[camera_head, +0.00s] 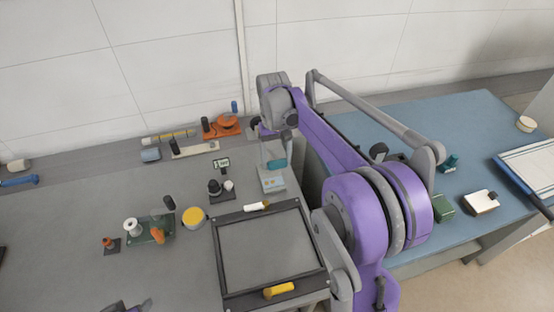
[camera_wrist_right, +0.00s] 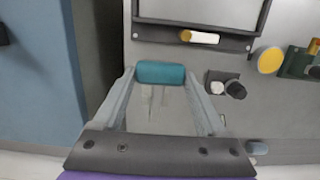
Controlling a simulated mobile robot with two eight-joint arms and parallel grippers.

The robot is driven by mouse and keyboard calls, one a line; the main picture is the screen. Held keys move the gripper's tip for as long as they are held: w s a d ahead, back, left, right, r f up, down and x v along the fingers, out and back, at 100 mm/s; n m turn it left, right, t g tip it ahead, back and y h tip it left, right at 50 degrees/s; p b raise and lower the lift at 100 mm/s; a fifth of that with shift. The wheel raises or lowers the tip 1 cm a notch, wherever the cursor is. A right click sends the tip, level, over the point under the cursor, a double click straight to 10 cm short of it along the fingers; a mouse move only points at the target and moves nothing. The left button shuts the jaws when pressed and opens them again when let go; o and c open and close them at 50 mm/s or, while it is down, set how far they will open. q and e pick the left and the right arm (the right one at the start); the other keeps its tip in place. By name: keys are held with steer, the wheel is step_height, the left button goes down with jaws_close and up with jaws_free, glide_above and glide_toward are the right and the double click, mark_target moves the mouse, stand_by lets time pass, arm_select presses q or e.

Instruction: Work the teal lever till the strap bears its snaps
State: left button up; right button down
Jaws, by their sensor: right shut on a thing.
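The teal lever (camera_head: 277,164) stands at a pale blue-grey press (camera_head: 271,182) near the right edge of the grey bench. In the right wrist view the lever's teal grip (camera_wrist_right: 160,72) lies crosswise between the fingertips of my right gripper (camera_wrist_right: 162,76). My right gripper is shut on it. In the head view this gripper (camera_head: 271,152) is small and partly hidden by my arm. I cannot make out the strap or any snaps. A purple-grey part at the bottom edge of the head view may belong to my left arm; its jaws do not show.
A black frame (camera_head: 220,262) with white and yellow rollers lies in front of the press. A black-knobbed stand (camera_head: 217,190), a yellow disc (camera_head: 194,217) and a green tray (camera_head: 150,236) sit left. A blue table (camera_head: 410,115) stands right, past a gap.

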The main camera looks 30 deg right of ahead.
steer(key=shift+w, duration=0.15)
steer(key=shift+c, duration=1.8)
jaws_free()
steer(key=o, duration=0.4)
steer(key=shift+w+f, duration=0.1)
steer(key=shift+w, duration=0.05)
steer(key=shift+c, duration=0.2)
steer(key=shift+r, duration=0.2)
step_height(320, 180, up, 10)
steer(key=w, duration=0.1)
steer(key=shift+w+d+r+p, duration=0.2)
steer(key=shift+p, duration=0.1)
steer(key=s+a+f+n+t, duration=0.1)
steer(key=s+a+f+t, duration=0.2)
steer(key=s, duration=0.7)
steer(key=s+a+f+n+t, duration=0.1)
steer(key=s+a+f+t, duration=0.3)
steer(key=s+a+f, duration=0.4)
steer(key=s+f, duration=0.2)
steer(key=s, duration=0.1)
steer(key=shift+s+f+n+t, duration=0.25)
steer(key=shift+n+t, duration=0.05)
steer(key=shift+n, duration=0.1)
